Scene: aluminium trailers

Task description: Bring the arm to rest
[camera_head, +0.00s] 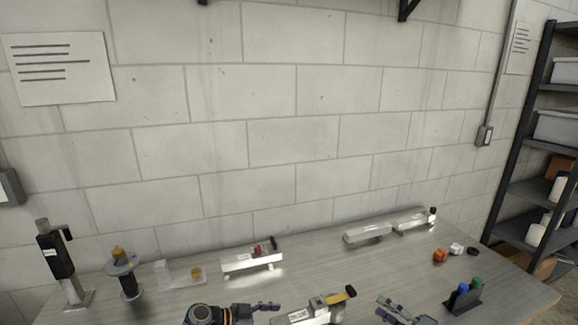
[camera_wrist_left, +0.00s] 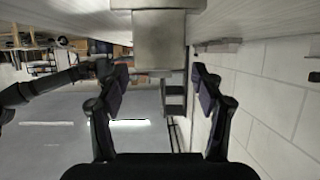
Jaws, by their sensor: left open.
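My left gripper (camera_head: 265,307) is at the bottom edge of the head view, just left of a silver aluminium trailer (camera_head: 300,317). In the left wrist view its two dark fingers (camera_wrist_left: 160,85) stand wide apart with nothing between the pads. A pale metal block (camera_wrist_left: 158,40) shows beyond them. My right gripper (camera_head: 400,312) is low in the head view, right of that trailer. Its lower part is cut off by the frame edge, and I cannot tell how far its jaws are apart.
A black stand (camera_head: 62,265) is far left. A holder with blue and green items (camera_head: 463,298) and an orange piece (camera_head: 440,255) are right. Shelving (camera_head: 510,150) stands beyond.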

